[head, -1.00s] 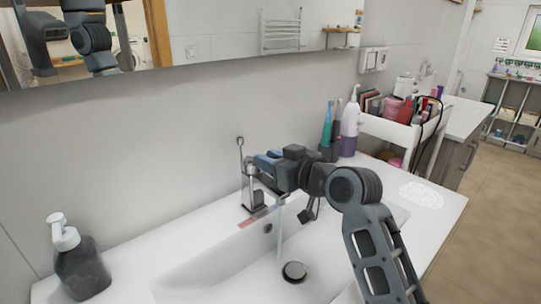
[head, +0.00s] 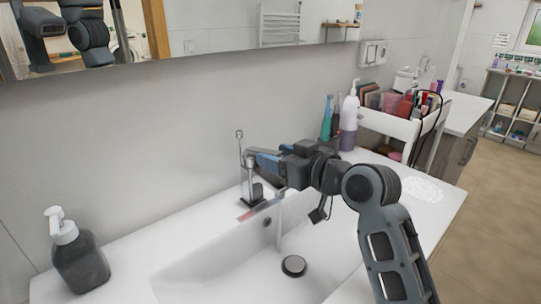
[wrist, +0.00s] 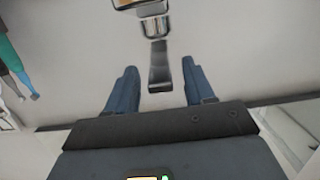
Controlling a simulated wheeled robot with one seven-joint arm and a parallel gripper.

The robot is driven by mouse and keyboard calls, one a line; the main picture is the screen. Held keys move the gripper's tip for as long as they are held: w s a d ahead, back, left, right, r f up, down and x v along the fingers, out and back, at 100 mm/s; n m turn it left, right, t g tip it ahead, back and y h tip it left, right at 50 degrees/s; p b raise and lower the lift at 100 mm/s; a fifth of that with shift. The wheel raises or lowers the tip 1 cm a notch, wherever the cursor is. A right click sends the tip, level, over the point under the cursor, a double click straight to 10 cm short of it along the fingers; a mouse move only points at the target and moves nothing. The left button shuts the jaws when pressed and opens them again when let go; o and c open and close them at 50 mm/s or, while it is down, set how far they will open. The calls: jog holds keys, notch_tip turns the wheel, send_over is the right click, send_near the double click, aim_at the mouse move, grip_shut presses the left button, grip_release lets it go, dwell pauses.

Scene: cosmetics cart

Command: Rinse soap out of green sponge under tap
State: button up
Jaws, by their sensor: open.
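The chrome tap (head: 251,180) stands at the back of the white sink (head: 200,280), with a pale stream (head: 279,222) falling from its spout. My gripper (head: 264,160) is at the top of the tap. In the wrist view my gripper (wrist: 159,68) is open, its two blue fingers on either side of the tap's lever (wrist: 159,68). Gaps show between the lever and both fingers, and nothing is held. I see no green sponge in either view.
A dark soap bottle (head: 79,258) with a white pump stands left of the sink. Bottles (head: 348,118) and a white cosmetics cart (head: 388,122) are at the back right. A white lacy patch (head: 423,189) lies on the right counter. The mirror (head: 200,25) hangs above.

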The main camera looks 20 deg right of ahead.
jog(key=v, duration=0.4)
jog(key=shift+s+d+b, duration=0.15)
jog(key=shift+s+b, duration=0.15)
jog(key=shift+s, duration=0.1)
